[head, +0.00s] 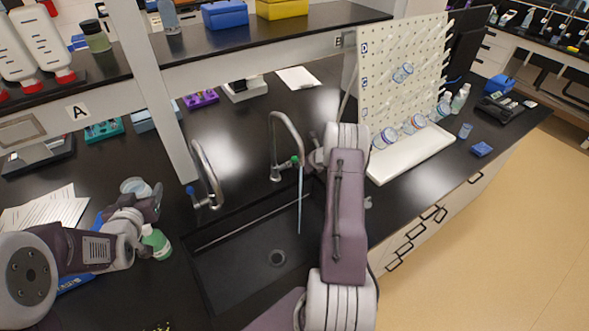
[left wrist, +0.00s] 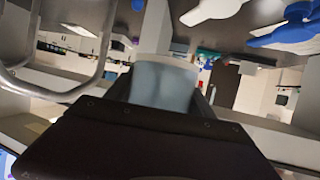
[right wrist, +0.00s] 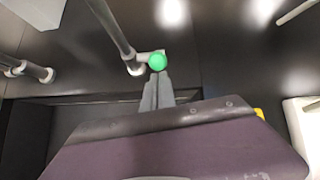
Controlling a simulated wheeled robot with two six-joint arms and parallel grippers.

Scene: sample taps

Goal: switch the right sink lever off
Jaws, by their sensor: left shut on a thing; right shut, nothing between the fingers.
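The right sink tap (head: 290,140) is a grey gooseneck with a green-ended lever (head: 295,160) at its right. A thin pale stream (head: 300,200) runs down from its spout into the dark sink (head: 235,265). My right gripper (head: 316,157) is beside this tap, partly hidden by my arm. In the right wrist view, its shut, empty fingertips (right wrist: 157,82) are right by the round green lever end (right wrist: 157,62); I cannot tell whether they touch. My left gripper (head: 154,205) is shut on a pale beaker (left wrist: 165,82), left of the sink.
The left tap (head: 207,175) with a blue lever end stands at the sink's back left. A green-labelled bottle (head: 156,242) stands by my left gripper. A white pegboard (head: 400,80) with glassware and a white tray (head: 412,152) are to the right. A shelf (head: 240,45) spans the back.

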